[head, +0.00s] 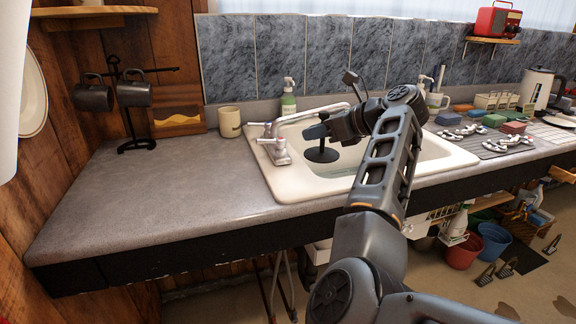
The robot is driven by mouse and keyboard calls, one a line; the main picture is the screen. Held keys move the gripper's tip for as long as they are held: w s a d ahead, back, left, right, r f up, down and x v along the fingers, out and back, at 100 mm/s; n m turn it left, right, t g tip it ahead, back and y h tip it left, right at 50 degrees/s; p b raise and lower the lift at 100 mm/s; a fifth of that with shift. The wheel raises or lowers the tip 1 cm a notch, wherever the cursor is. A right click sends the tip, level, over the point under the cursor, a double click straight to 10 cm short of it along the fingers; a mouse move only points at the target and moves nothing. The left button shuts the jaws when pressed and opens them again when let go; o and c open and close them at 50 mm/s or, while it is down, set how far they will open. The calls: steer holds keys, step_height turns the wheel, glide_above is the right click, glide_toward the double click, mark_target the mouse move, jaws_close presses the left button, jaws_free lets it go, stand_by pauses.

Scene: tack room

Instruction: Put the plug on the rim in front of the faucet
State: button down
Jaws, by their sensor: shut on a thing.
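The black plug (321,155), a round disc with a short stem, hangs disc-down over the left part of the white sink (290,189). My gripper (317,133) is shut on its stem, with the disc below the fingers. The silver faucet (276,144) stands on the sink's left rim, and its spout reaches right, behind my gripper. The plug is to the right of the faucet's base and apart from the rim. My arm hides the middle of the sink and part of its front rim.
A green soap bottle (289,100) and a beige cup (229,122) stand behind the faucet. The counter (160,190) to the left is clear. Sponges (493,120), bridle bits (508,143) and a kettle (537,86) occupy the right side.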

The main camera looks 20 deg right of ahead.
steer(key=a+f, duration=0.1)
steer(key=a, duration=0.1)
steer(key=w+a+f, duration=0.1)
steer(key=a, duration=0.1)
steer(key=a+f, duration=0.1)
steer(key=a, duration=0.1)
steer(key=shift+w+f, duration=0.25)
steer(key=shift+f+p, duration=0.45)
steer(key=shift+f, duration=1.6)
steer(key=c, duration=1.1)
jaws_free()
steer(key=shift+f, duration=0.1)
steer(key=shift+d, duration=0.1)
steer(key=v, duration=1.2)
